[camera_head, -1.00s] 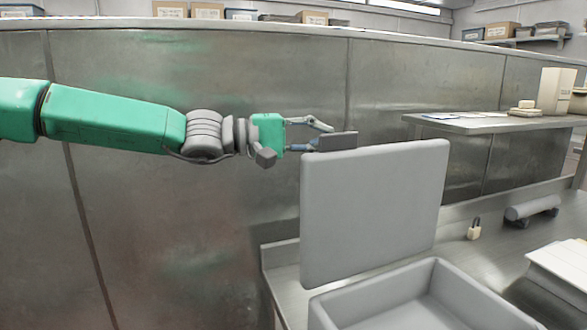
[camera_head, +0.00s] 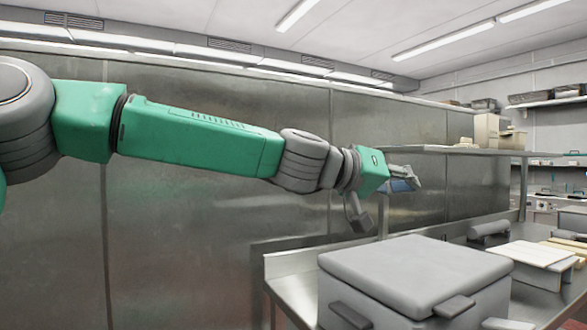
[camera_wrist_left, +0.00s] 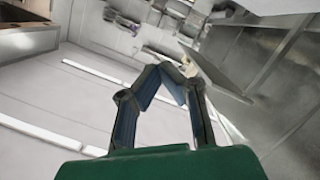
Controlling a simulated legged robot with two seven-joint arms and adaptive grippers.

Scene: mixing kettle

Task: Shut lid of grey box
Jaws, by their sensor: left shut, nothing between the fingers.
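The grey box (camera_head: 400,308) stands on the metal table in the lower right of the head view. Its lid (camera_head: 410,268) lies flat over the top, and the inside of the box is hidden. A dark handle (camera_head: 454,306) shows on the front edge of the lid. My left gripper (camera_head: 417,178) is shut and empty. It is raised above and behind the box, apart from the lid. In the left wrist view its fingertips (camera_wrist_left: 162,70) come together with nothing between them, and the box does not show there. My right gripper is not in view.
The metal table (camera_head: 292,285) has bare room left of the box. White boards (camera_head: 535,262) and a grey roller-like object (camera_head: 488,230) lie behind and right of it. A raised shelf (camera_head: 455,150) and a steel wall stand behind.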

